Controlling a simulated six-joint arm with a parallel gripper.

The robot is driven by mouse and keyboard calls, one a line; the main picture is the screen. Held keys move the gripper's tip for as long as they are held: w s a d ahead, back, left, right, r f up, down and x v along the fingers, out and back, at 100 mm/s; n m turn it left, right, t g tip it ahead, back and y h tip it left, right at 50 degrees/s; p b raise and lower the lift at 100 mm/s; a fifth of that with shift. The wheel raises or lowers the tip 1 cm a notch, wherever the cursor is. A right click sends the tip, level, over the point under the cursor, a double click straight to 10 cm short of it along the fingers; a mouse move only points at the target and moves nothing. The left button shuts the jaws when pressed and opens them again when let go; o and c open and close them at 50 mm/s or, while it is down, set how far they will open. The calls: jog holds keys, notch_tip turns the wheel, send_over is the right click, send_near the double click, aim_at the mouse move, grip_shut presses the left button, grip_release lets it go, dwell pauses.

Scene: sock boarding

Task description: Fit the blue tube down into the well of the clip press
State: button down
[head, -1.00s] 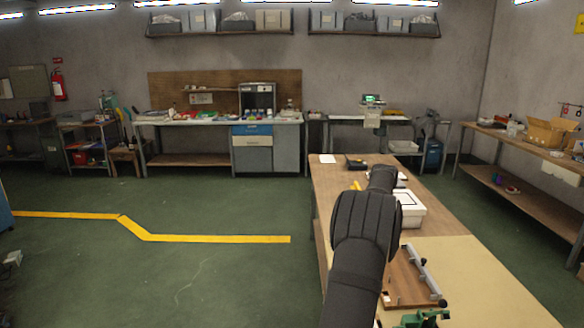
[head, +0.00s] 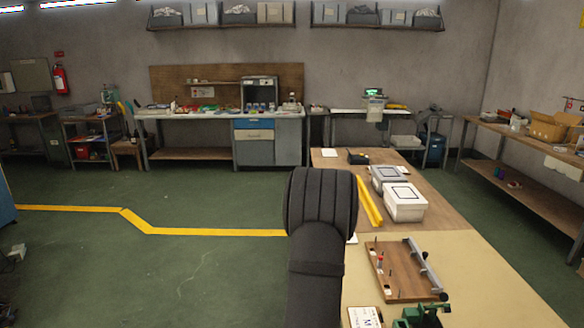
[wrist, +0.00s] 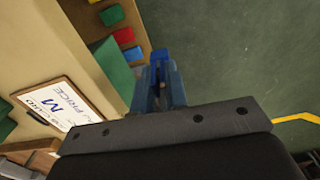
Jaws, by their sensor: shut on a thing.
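My gripper (wrist: 160,95) shows in the wrist view, its fingers closed on a small blue piece (wrist: 158,56) that looks like the blue tube. Only a little of the tube shows, and its lower end cannot be made out. Open floor lies below and to the right of the fingertips. In the head view my own dark arm hides the gripper and the tube. A green device (head: 420,315), perhaps the clip press, stands at the bottom edge, partly cut off. Its well cannot be made out.
A clipboard (head: 364,318) lies left of the green device. A wooden board (head: 388,281) with a grey rail is behind it, then white boxes (head: 404,203) and yellow bars (head: 369,203). In the wrist view, coloured blocks (wrist: 124,36) lie near the table edge.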

jog(key=s+a, duration=0.2)
jog(key=a, duration=0.6)
jog(key=w+d+r+m, duration=0.2)
jog(key=w+r, duration=0.2)
jog(key=r, duration=0.3)
jog(key=w+d+r+m, duration=0.1)
jog(key=w+r+m, duration=0.1)
jog(key=w+r, duration=0.35)
jog(key=s+d+r+m, duration=0.1)
jog(key=s+d+m, duration=0.2)
jog(key=d, duration=0.6)
jog(key=s+d+r+m, duration=0.1)
jog(key=s+d+m, duration=0.3)
jog(key=d, duration=0.6)
jog(key=s+d+r+m, duration=0.1)
jog(key=s+d+m, duration=0.3)
jog(key=d, duration=0.5)
jog(key=m, duration=0.2)
jog(key=shift+d+m, duration=0.3)
jog(key=shift+d, duration=0.1)
jog(key=shift+f, duration=2.85)
jog(key=shift+f, duration=1.85)
